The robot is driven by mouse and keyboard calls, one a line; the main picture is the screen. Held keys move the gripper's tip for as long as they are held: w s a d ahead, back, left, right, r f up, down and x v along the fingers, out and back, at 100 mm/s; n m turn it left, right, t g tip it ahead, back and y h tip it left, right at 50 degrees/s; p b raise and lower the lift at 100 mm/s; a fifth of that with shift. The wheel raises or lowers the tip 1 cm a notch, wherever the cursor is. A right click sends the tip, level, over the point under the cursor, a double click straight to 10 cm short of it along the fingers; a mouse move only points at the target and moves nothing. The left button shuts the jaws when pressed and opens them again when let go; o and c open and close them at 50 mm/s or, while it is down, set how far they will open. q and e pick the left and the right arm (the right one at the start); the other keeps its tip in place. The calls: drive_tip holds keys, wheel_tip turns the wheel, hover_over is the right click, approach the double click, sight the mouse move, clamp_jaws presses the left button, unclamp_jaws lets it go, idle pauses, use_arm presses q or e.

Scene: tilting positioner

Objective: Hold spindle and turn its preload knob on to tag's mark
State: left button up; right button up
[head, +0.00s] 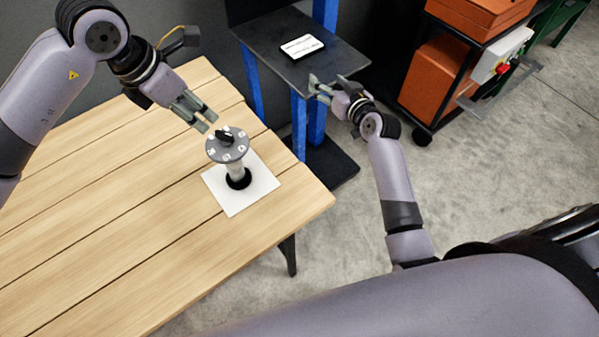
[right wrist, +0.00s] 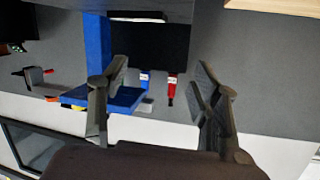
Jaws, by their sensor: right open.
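The spindle (head: 236,171) stands upright in a black ring on a white sheet on the wooden table. On its top is a grey dial disc (head: 228,150) with white marks and a black knob (head: 225,136). The marks are too small to read. My right gripper (head: 315,86) is open and empty, right of the table beside the dark plate. Its fingers also show apart in the right wrist view (right wrist: 161,85). A white tag (head: 302,46) with unreadable dark print lies on that plate.
The dark plate (head: 338,58) sits on a blue frame (head: 298,125) beyond the table's right corner. A cart with orange boxes (head: 435,80) stands at the back right. The wooden table (head: 110,230) is clear left and in front of the spindle.

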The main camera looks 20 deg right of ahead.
wheel_tip(320, 180, up, 6)
drive_tip(key=t+y, duration=0.1)
drive_tip(key=m+g+y, duration=0.5)
drive_tip(key=m+y, duration=0.7)
drive_tip(key=m, duration=1.3)
approach(230, 154)
drive_tip(key=s+d+f, duration=0.1)
drive_tip(key=d+f, duration=0.3)
drive_tip(key=d, duration=0.1)
drive_tip(key=x, duration=1.7)
drive_tip(key=shift+d+f, duration=0.1)
drive_tip(key=shift+f, duration=0.3)
drive_tip(key=shift+c, duration=0.2)
clamp_jaws()
